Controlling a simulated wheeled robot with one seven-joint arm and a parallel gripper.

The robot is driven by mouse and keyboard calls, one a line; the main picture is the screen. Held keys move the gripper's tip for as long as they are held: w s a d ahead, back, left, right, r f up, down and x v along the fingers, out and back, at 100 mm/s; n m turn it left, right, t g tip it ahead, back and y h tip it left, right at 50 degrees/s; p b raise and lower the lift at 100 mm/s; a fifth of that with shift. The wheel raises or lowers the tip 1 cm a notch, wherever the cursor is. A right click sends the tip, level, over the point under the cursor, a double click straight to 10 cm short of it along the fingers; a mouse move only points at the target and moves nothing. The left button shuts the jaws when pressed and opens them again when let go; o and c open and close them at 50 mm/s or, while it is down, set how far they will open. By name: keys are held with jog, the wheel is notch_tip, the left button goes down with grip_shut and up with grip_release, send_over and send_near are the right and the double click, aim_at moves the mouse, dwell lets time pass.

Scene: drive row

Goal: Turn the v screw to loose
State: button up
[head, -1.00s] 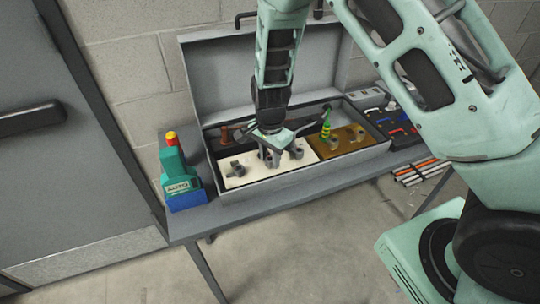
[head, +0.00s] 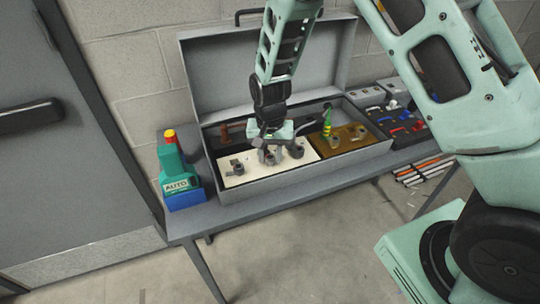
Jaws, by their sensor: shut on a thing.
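A white board (head: 236,181) lies in the open grey case and carries several grey screw-like fittings. One stands at its left (head: 237,167), one near its middle (head: 270,158) and one at its right (head: 296,151). I cannot read any mark telling which is the v screw. My gripper (head: 271,149) points down over the middle of the white board. It is shut on the middle grey fitting, and its fingers partly hide that fitting. The fitting stands roughly upright, but its looseness cannot be told.
A brown board (head: 348,150) with grey fittings and a green-yellow tool (head: 327,127) are at the case's right. A green bottle (head: 175,170) stands left of the case (head: 285,185). Several rods (head: 425,170) and a dark tray (head: 403,130) lie at the right.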

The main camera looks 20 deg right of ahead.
aim_at(270, 159)
jog(key=n, duration=0.3)
jog(key=shift+n+b, duration=0.3)
jog(key=shift+n, duration=2)
jog(key=o, duration=0.6)
jog(key=shift+r, duration=0.1)
notch_tip(270, 159, up, 17)
jog(key=b, duration=0.3)
jog(key=shift+r, duration=0.15)
